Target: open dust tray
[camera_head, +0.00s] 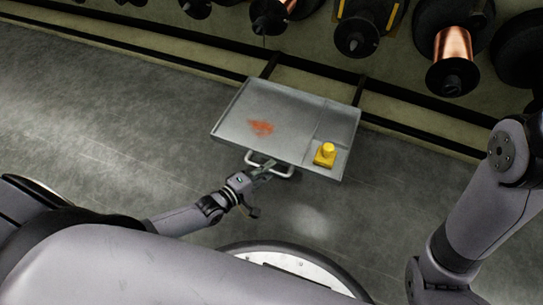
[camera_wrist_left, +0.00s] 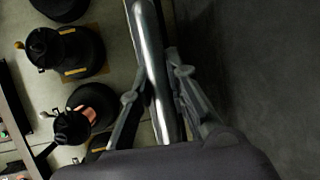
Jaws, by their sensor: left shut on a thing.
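The dust tray (camera_head: 285,112) is a shallow grey metal tray, pulled out from under the spool rack on two dark rails. A reddish-brown dust patch (camera_head: 261,127) lies on its floor, left of a low divider. A pale bar handle (camera_head: 284,174) runs along its front edge. My left gripper (camera_head: 266,168) is at the left part of this handle. In the left wrist view the handle is a shiny bar (camera_wrist_left: 155,70) between the two fingers, and the gripper is shut on it. My right gripper is not in view; only my right arm shows.
A yellow object (camera_head: 325,154) sits in the tray's right compartment. Spools stand on the rack behind, one with copper wire (camera_head: 453,48). A dark rail (camera_head: 200,70) runs along the rack's foot. The grey floor (camera_head: 90,110) left of the tray is clear.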

